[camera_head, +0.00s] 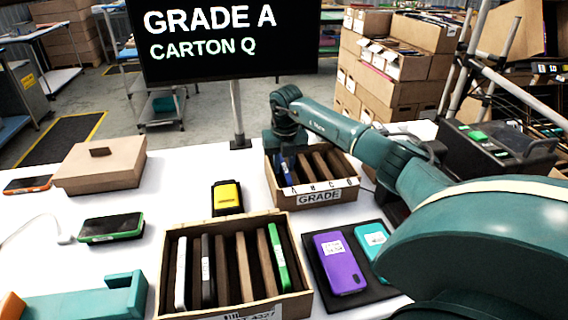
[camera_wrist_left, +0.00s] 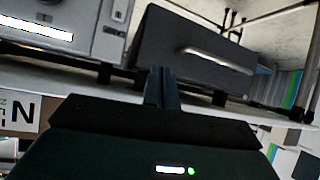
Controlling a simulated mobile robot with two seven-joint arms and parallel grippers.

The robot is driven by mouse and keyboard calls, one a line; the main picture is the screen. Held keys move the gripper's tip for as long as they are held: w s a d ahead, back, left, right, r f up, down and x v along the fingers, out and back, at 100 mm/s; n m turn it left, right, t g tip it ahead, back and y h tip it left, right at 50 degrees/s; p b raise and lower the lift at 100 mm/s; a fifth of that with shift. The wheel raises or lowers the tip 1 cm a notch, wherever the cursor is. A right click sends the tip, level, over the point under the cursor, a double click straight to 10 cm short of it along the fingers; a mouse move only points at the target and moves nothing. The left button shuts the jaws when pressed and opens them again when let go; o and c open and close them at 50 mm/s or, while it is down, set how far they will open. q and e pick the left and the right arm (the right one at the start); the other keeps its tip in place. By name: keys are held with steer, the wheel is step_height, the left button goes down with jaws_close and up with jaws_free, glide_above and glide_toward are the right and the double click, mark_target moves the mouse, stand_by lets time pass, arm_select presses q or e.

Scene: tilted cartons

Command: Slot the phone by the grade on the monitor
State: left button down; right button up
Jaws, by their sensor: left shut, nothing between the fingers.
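The monitor (camera_head: 230,45) reads "GRADE A" and "CARTON Q". My right arm reaches in from the right, and my right gripper (camera_head: 284,152) points down at the left end of the carton labelled GRADE (camera_head: 318,197). A blue phone (camera_head: 287,172) stands in that carton's leftmost slot, by the letter A, right under the gripper. The fingers are mostly hidden, so I cannot tell whether they grip it. My left gripper (camera_wrist_left: 160,88) is shut and empty in the left wrist view, away from the cartons.
A nearer carton (camera_head: 170,255) has brown dividers, with several phones upright in it. Purple (camera_head: 340,262) and teal (camera_head: 371,240) phones lie on a dark mat. A green-edged phone (camera_head: 112,228), a closed brown box (camera_head: 100,170) and a yellow-topped block (camera_head: 227,196) are on the white table.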

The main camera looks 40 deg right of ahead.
steer(key=shift+o, duration=1.4)
arm_select(q)
steer(key=shift+w+d+r+b, duration=0.1)
steer(key=shift+d+b, duration=0.15)
steer(key=shift+b, duration=0.2)
arm_select(e)
step_height(320, 180, up, 13)
steer(key=s, duration=0.1)
steer(key=shift+s+a, duration=0.15)
steer(key=shift+a, duration=0.2)
steer(key=shift+r, duration=0.1)
